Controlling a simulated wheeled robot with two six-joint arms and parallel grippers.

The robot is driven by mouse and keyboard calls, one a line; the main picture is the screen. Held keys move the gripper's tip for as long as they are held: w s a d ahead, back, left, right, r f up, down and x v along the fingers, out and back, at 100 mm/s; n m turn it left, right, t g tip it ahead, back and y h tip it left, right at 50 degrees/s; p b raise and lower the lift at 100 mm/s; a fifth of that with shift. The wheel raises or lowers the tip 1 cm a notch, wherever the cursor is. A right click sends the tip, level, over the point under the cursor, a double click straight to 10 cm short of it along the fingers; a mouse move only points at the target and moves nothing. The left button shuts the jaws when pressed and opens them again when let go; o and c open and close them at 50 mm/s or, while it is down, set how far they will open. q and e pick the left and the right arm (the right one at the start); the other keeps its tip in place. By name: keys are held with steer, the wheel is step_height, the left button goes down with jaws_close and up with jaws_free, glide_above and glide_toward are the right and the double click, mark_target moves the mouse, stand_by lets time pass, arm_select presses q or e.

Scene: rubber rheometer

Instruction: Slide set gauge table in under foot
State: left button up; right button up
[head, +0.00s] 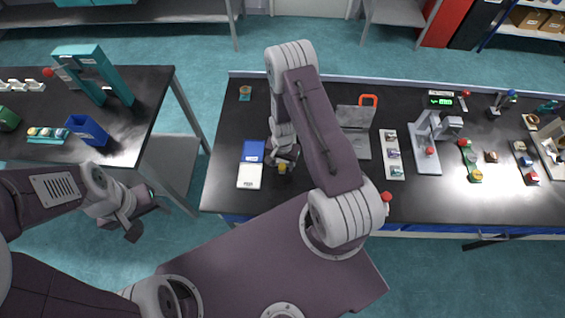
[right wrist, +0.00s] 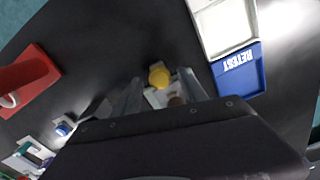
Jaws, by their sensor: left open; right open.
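A grey gauge stand (head: 425,158) with a green lit display (head: 440,100) stands on the right bench, with a red knob on its pale base. Its foot and table are too small to tell apart. My right gripper (head: 284,160) is open and low over the bench at left, well away from the stand. A small yellow-topped piece (head: 282,169) is just below it. In the right wrist view, the yellow knob (right wrist: 159,76) and a pale part lie between the open fingers (right wrist: 162,92); contact cannot be told. My left gripper (head: 138,215) is open and empty in front of the left bench.
A blue tray (head: 253,151) marked RETEST and a white tray (head: 249,177) lie left of my right gripper. A grey plate (head: 356,142) with an orange handle and a strip of samples (head: 391,155) stand between my right arm and the stand. A teal press (head: 95,75) stands on the left bench.

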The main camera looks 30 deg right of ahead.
jaws_close()
stand_by(1.3)
